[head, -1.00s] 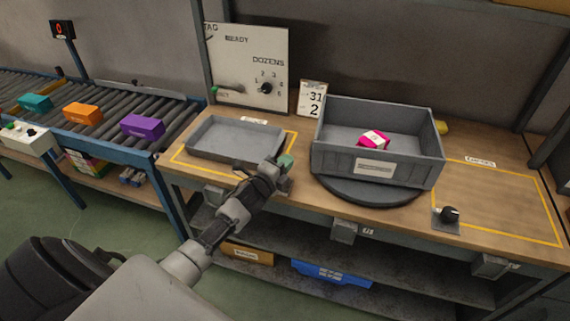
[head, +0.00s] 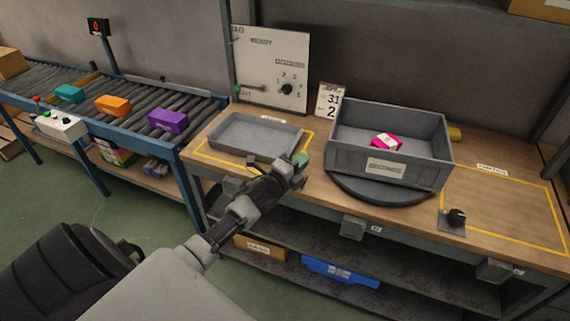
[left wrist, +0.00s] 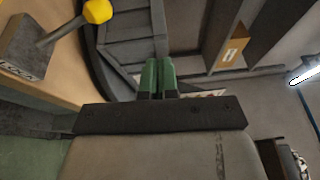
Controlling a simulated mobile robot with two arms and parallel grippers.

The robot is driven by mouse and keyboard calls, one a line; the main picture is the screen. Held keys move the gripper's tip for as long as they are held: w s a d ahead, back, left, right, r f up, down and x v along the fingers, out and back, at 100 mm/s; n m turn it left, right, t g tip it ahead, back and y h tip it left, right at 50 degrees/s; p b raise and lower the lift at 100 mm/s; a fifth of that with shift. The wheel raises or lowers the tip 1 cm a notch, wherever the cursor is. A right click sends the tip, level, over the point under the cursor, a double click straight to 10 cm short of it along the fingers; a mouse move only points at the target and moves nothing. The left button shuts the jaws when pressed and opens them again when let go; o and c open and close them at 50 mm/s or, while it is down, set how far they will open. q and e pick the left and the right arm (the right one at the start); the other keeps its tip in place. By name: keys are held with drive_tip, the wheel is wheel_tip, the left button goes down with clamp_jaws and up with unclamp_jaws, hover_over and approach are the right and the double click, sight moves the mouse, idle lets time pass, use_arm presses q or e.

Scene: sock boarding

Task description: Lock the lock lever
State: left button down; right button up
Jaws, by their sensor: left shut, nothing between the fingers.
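The lock lever (left wrist: 66,27) shows in the left wrist view at upper left. It is a dark rod with a yellow ball knob (left wrist: 97,11), tilted out of a grey block with a "LOCK" label, at the wooden bench's edge. I cannot make the lever out in the head view. My left gripper (head: 300,159) has green fingertips, which are shut and empty above the bench, between the shallow tray and the turntable. In the left wrist view the closed fingertips (left wrist: 157,76) are apart from the lever, to the right of and below the knob. My right gripper is in neither view.
A grey bin (head: 389,165) holding a pink and white packet (head: 386,142) stands on a dark turntable (head: 380,193). A shallow grey tray (head: 257,137) lies left. A panel with a dial (head: 287,89) stands behind. A black knob (head: 456,217) sits at the right front edge.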

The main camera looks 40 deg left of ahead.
use_arm(q)
drive_tip(key=s+a+r, duration=0.2)
drive_tip(key=s+r, duration=0.1)
drive_tip(key=s, duration=0.2)
drive_tip(key=shift+s+r, duration=0.15)
drive_tip(key=shift+s, duration=0.2)
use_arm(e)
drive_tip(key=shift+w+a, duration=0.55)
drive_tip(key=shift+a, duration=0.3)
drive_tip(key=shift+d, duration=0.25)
